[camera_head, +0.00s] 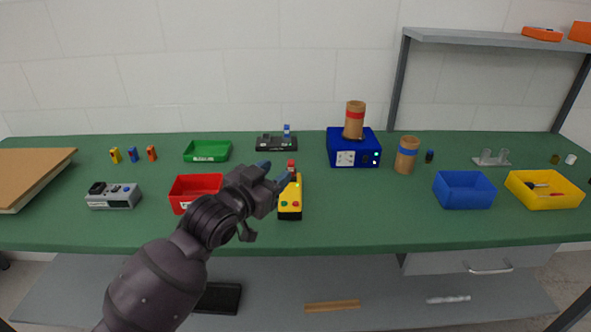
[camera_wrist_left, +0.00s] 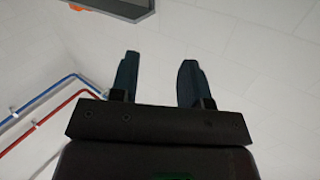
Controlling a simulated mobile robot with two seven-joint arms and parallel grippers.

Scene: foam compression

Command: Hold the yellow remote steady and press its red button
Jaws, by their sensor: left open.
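The yellow remote (camera_head: 290,199) lies on the green table near its middle, with its length running front to back. The remote is not visible in that view. My right gripper is not in view.
A red bin (camera_head: 173,199) stands left of my arm, with a grey control box (camera_head: 113,201) farther left. A green tray (camera_head: 186,156) and a black fixture (camera_head: 277,149) lie behind. A blue box (camera_head: 338,145), brown cylinder (camera_head: 406,157) and blue bin (camera_head: 465,201) stand right.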

